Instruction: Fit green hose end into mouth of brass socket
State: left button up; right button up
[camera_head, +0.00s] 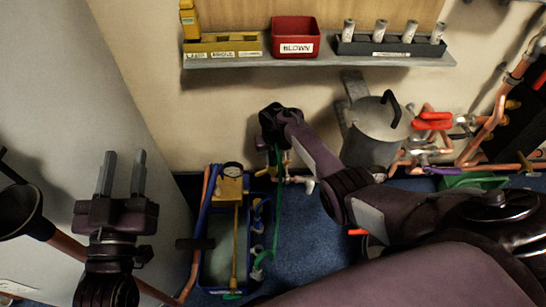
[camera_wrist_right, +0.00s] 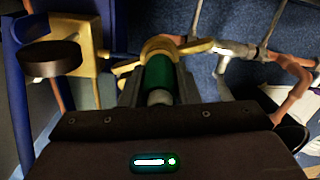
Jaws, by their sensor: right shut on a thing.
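My right gripper (camera_wrist_right: 159,88) is shut on the green hose end (camera_wrist_right: 158,72), which sits between its two fingers in the right wrist view. A curved brass piece, apparently the brass socket (camera_wrist_right: 168,45), lies right at the far end of the green part. I cannot tell whether the hose end is inside its mouth or only against it. My left gripper (camera_head: 122,172) is open and empty at the left.
Copper pipes (camera_head: 487,128) with a red handle run along the wall at right. A grey canister (camera_head: 375,132) stands behind my right arm. A shelf (camera_head: 350,61) with bins is above.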

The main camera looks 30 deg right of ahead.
pick_arm(q)
jog(key=shift+f, duration=0.25)
pick_arm(e)
jog(key=shift+f, duration=0.3)
jog(key=o, duration=1.1)
jog(key=shift+o, duration=0.2)
pick_arm(q)
jog(key=shift+r, duration=0.15)
pick_arm(e)
jog(key=shift+r, duration=0.1)
